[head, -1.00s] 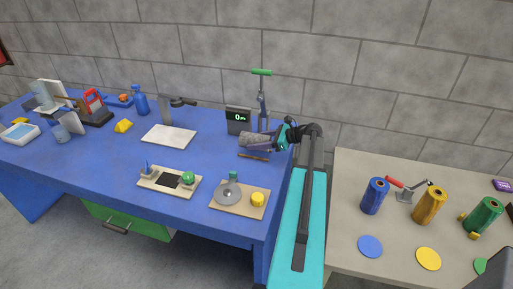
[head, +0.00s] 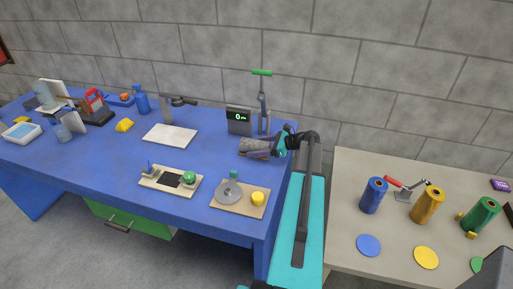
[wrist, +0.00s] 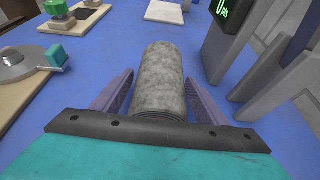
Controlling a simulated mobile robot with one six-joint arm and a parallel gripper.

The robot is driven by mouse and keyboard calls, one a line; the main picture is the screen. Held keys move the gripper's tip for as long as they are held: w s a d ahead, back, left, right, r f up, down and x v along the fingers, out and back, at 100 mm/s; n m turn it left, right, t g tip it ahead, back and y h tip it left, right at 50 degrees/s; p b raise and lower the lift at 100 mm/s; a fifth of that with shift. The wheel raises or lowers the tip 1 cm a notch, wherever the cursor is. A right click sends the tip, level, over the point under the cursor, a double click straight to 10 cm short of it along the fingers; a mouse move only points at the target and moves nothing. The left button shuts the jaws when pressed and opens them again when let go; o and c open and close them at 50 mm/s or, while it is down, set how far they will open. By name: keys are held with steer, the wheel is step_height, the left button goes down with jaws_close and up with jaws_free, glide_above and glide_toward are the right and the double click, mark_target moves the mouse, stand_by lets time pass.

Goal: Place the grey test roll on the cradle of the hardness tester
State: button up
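The grey test roll (head: 256,146) lies lengthwise between the two purple fingers of my gripper (head: 279,148). The roll is beside the tester; I cannot make out the cradle clearly.
A grey stand with a green T-handle (head: 262,73) rises behind my gripper. Left are a white board (head: 170,135) and a tray with a green knob (head: 150,178). A board with a grey disc (head: 252,210) lies in front. Coloured rolls stand on the right table (head: 395,255).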

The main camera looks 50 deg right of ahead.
mark_target(270, 145)
steer(key=shift+o, duration=0.2)
steer(key=shift+r, duration=0.15)
steer(key=b+v, duration=0.3)
steer(key=v, duration=0.7)
steer(key=shift+s+d+r+b, duration=0.1)
steer(key=shift+s+d+b, duration=0.1)
steer(key=shift+b, duration=0.15)
steer(key=shift+s+d+r, duration=0.25)
steer(key=shift+s+r, duration=0.1)
steer(key=shift+s, duration=0.2)
steer(key=shift+r, duration=0.15)
